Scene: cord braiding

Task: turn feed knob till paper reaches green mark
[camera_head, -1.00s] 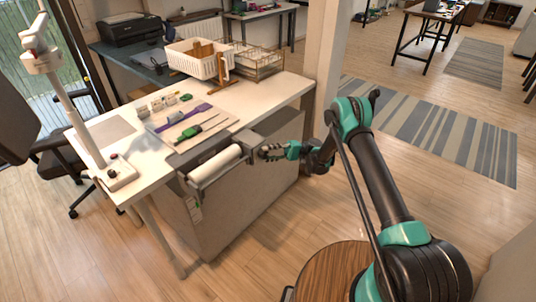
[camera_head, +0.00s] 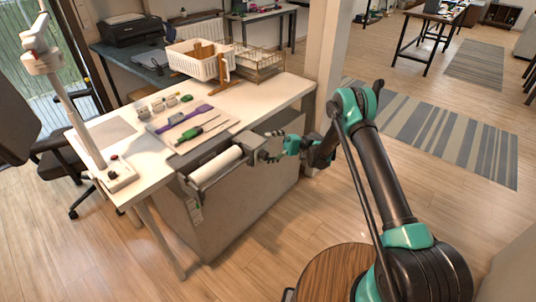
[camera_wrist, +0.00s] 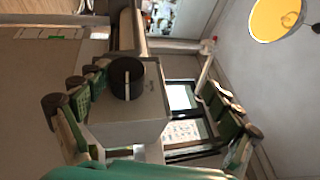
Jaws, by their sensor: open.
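The feed knob (camera_wrist: 127,78) is black and round with a pale line across its face. It sits on the end of a grey box (camera_wrist: 130,118) in the wrist view. My gripper (camera_wrist: 155,95) is open, its green-and-dark fingers spread to either side, with the knob between but nearer the left fingers; no grip shows. In the head view my gripper (camera_head: 277,147) is at the right end of the white paper roll (camera_head: 216,164), at the table's front edge. A small green patch (camera_wrist: 55,37) shows at the wrist view's upper left; whether it is the mark is unclear.
The white table (camera_head: 140,180) holds a mat with purple and green tools (camera_head: 186,128), small jars and a white basket (camera_head: 195,58). A grey cabinet (camera_head: 245,200) is under the roll.

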